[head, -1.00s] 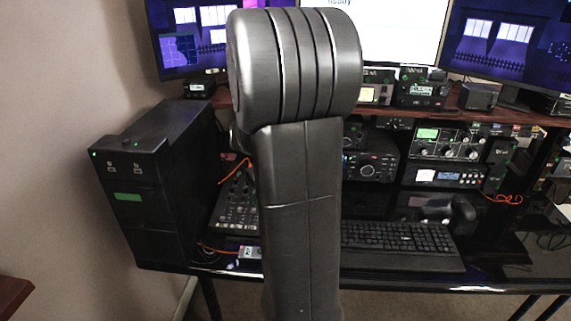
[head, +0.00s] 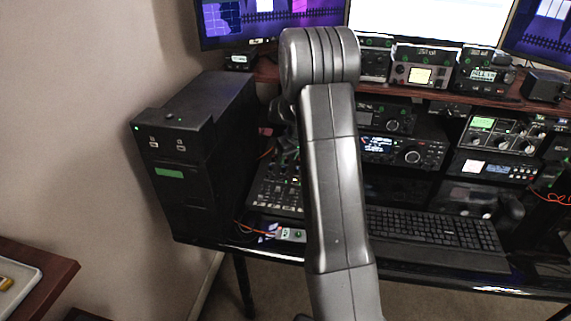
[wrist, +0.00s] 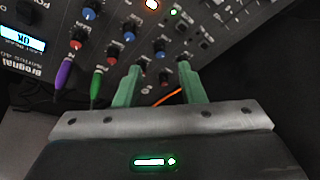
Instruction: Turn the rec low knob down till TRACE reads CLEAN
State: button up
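The audio mixer (head: 268,195) lies on the desk left of the keyboard, partly hidden behind my arm in the head view. In the wrist view, its panel (wrist: 210,42) fills the top, with rows of red and blue capped knobs. I cannot read which knob is rec low. A small cyan display (wrist: 17,41) at the upper left seems to read OK; I cannot find a TRACE reading of CLEAN. My gripper (wrist: 160,68) has its two green fingers apart, near the knobs, with nothing held between them. A red-capped knob (wrist: 165,75) shows between the fingers.
A purple plug (wrist: 64,75) and a green plug (wrist: 96,82) stand out from the panel left of my fingers. An orange cable runs behind them. A black computer tower (head: 185,150) stands left of the mixer, a keyboard (head: 435,232) right. Radios fill the shelf behind.

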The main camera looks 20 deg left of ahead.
aim_at(284, 167)
jog(key=shift+x, duration=2.75)
grip_shut()
